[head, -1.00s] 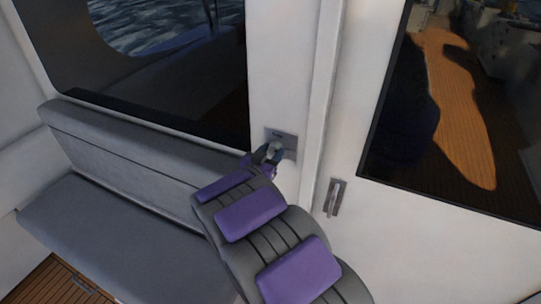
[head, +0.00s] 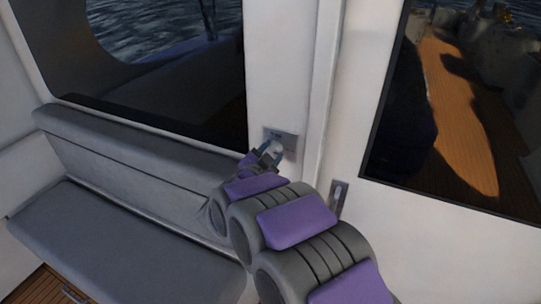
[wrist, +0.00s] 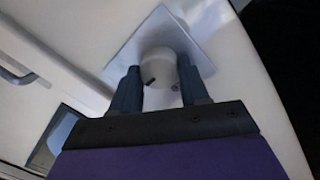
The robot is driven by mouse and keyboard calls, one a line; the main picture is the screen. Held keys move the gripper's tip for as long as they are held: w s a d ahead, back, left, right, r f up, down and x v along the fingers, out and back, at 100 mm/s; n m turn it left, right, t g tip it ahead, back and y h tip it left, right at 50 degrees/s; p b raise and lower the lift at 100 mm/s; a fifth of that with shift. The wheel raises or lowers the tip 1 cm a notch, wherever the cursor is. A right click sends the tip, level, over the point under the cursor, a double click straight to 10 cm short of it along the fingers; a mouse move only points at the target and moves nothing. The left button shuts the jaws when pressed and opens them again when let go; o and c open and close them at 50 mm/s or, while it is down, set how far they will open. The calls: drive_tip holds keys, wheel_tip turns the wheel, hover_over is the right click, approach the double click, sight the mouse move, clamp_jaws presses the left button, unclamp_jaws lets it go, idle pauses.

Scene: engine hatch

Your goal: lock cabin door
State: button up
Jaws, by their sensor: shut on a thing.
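The lock plate (head: 286,138) is a small grey metal panel on the white wall post, left of the cabin door. A round pale knob (wrist: 160,68) with a dark mark near its lower left edge stands out from this plate in the wrist view (wrist: 138,38). My gripper (head: 270,152) is at the knob, with one dark finger on each side of it; the wrist view shows the fingers (wrist: 160,90) around it. The white cabin door (head: 400,240) looks shut, and its handle (head: 339,199) sits right of my arm.
A grey cushioned bench (head: 130,235) runs along the left under a dark window (head: 150,90). The door has a large window (head: 460,110) showing a wooden deck outside. My arm crosses in front of the wall and bench end.

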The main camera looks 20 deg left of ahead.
drive_tip(key=shift+f, duration=0.3)
drive_tip(key=o, duration=0.9)
drive_tip(key=shift+w+a, duration=0.1)
drive_tip(key=shift+o, duration=0.7)
drive_tip(key=shift+r, duration=0.2)
drive_tip(key=s+a+r+p, duration=0.1)
drive_tip(key=s+p, duration=0.1)
drive_tip(key=s, duration=1.5)
drive_tip(key=shift+s+a, duration=0.2)
drive_tip(key=shift+r, duration=0.15)
